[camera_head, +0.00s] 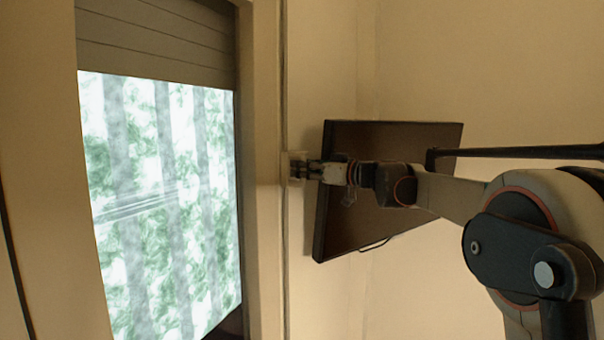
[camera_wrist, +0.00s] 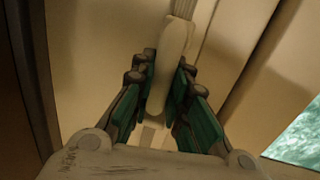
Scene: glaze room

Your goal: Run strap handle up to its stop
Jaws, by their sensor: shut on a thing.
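The strap handle (camera_wrist: 168,60) is a pale, rounded, elongated piece between the green-padded fingers of my gripper (camera_wrist: 166,105) in the wrist view. A pale strap (camera_wrist: 184,9) runs from its top end in that view. In the head view, my gripper (camera_head: 306,170) is at the wall strip just right of the window frame, and the handle (camera_head: 295,160) shows only as a small pale patch at the fingertips. My gripper is shut on the handle. The shutter (camera_head: 155,42) covers the top part of the window. The handle's stop cannot be made out.
The window (camera_head: 165,200) with green foliage outside is at the left. A dark-framed panel (camera_head: 390,135) stands on the wall right behind my gripper and forearm, close to them. A dark bar (camera_head: 520,152) reaches in from the right. The upper wall is bare.

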